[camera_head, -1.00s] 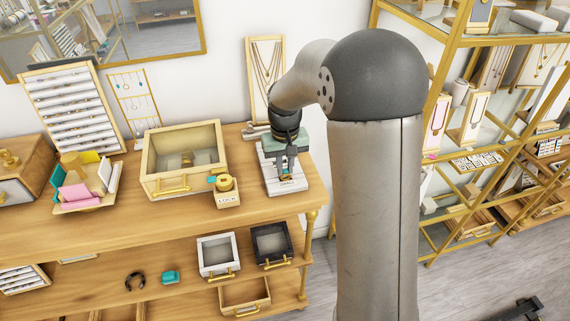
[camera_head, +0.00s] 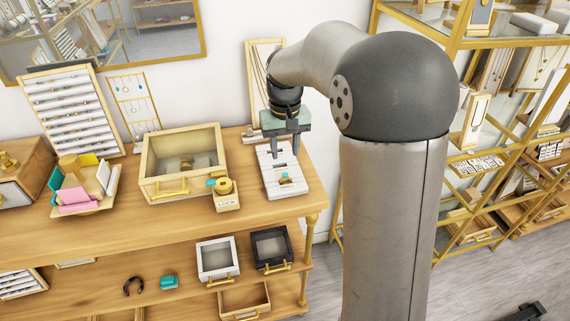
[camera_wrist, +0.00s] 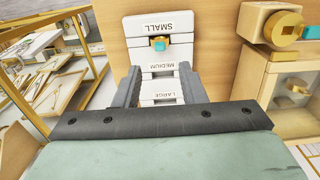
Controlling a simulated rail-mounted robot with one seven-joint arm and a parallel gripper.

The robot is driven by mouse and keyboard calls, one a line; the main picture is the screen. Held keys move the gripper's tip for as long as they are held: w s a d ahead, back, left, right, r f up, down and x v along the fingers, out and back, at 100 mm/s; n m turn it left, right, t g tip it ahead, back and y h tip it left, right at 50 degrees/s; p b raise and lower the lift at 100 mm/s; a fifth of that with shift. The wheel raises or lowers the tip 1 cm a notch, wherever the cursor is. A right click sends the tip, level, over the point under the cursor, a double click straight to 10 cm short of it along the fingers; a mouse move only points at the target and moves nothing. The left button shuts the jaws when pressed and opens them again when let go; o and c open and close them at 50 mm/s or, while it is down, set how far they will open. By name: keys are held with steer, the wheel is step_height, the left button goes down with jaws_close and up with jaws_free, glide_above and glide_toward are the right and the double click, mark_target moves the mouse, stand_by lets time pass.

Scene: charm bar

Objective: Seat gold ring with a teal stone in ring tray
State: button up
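The white ring tray (camera_head: 270,186) lies at the right end of the wooden table top. It also shows in the wrist view (camera_wrist: 138,57), with sections labelled SMALL, MEDIUM and LARGE. The gold ring with a teal stone (camera_head: 286,177) is at the tray's front section. In the wrist view the ring (camera_wrist: 158,43) is at a slot between the SMALL and MEDIUM labels, teal stone up; its lower part is hidden. My gripper (camera_head: 284,150) is above the tray's back half. Its fingers (camera_wrist: 160,68) are apart with nothing between them, clear of the ring.
A gold lock piece with a teal part (camera_head: 224,188) stands left of the tray, near a glass-topped box (camera_head: 155,185). A necklace stand (camera_head: 250,90) is behind the tray. Open drawers (camera_head: 232,272) sit on the lower shelf.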

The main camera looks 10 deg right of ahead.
step_height(320, 180, up, 4)
steer(key=s+f, duration=0.2)
steer(key=s, duration=1.4)
steer(key=s+f, duration=0.5)
steer(key=s, duration=0.5)
steer(key=shift+s+t, duration=0.3)
steer(key=shift+t, duration=0.1)
